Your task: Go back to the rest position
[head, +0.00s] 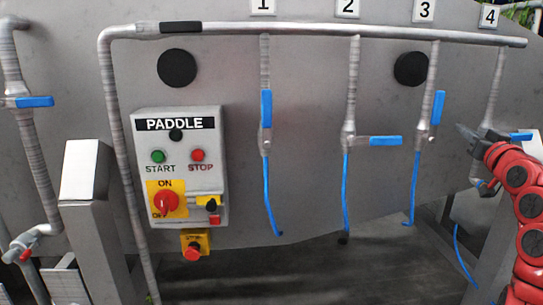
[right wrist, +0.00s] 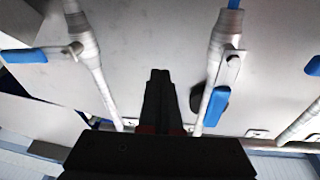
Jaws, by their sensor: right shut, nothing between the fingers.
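My right gripper (head: 464,132) is in the head view at the right, between the valve 3 and valve 4 pipes. Its fingers are shut and empty, and they also show in the right wrist view (right wrist: 158,76). In the wrist view they sit between two valves and look clear of both handles. The red right arm comes in from the lower right edge. The valve 4 handle (head: 521,136) lies sideways, partly behind my gripper and arm. The valve 3 handle (head: 438,107) lies along its pipe. My left gripper is not in view.
The valve 1 handle (head: 266,108) lies along its pipe; the valve 2 handle (head: 386,141) points sideways. A pipe (head: 330,32) runs across the top. The paddle control box (head: 181,190) is at left, with a red knob (head: 193,253) below. A grey post (head: 88,170) stands at left.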

